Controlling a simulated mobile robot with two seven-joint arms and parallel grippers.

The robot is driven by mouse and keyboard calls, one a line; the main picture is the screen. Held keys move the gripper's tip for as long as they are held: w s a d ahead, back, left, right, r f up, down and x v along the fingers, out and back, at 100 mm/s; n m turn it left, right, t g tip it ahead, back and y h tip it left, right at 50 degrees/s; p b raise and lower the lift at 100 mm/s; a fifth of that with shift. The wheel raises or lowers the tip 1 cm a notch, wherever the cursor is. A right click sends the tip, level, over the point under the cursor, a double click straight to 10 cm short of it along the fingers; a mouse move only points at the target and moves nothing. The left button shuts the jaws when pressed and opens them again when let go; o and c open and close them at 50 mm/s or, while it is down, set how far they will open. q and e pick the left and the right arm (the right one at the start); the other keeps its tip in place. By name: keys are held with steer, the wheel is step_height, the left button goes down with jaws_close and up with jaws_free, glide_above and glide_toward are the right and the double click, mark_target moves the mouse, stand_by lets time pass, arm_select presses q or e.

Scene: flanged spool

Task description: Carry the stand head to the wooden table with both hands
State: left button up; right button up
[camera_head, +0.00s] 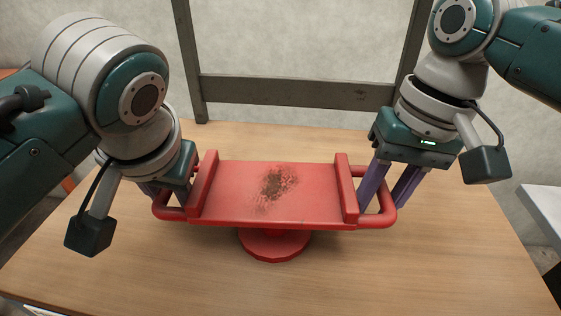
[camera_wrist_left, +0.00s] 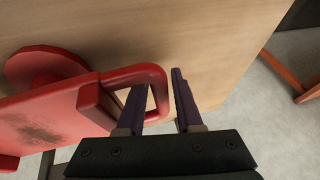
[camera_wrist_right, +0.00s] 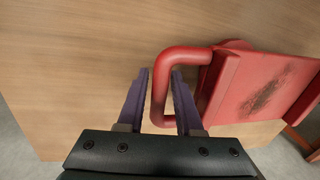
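The red stand head (camera_head: 315,195) has a flat top with a dark worn patch, raised side bars, a loop handle at each end and a round foot (camera_head: 274,246). It appears to stand upright on the wooden table (camera_head: 420,275). My left gripper (camera_wrist_left: 158,90) is open, with one purple finger inside the left handle (camera_wrist_left: 150,75) and the other outside it. My right gripper (camera_wrist_right: 160,85) is open, its fingers on either side of the right handle's bar (camera_wrist_right: 161,95). In the head view the left fingers are largely hidden by the wrist.
A dark metal frame (camera_head: 290,91) stands behind the table against a pale wall. A light-topped surface (camera_head: 545,208) is at the right edge. An orange frame (camera_wrist_left: 285,73) shows beyond the table. The tabletop around the stand head is clear.

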arm_select(q)
steer(key=shift+w+a+f, duration=0.15)
steer(key=shift+w+f, duration=0.1)
steer(key=shift+f, duration=0.35)
arm_select(e)
steer(key=shift+a+f, duration=0.15)
steer(key=shift+f, duration=0.5)
arm_select(q)
steer(key=shift+c, duration=0.4)
arm_select(e)
steer(key=shift+c, duration=0.4)
arm_select(q)
jaws_close()
arm_select(e)
jaws_close()
arm_select(q)
steer(key=shift+r, duration=0.15)
arm_select(e)
steer(key=shift+r, duration=0.15)
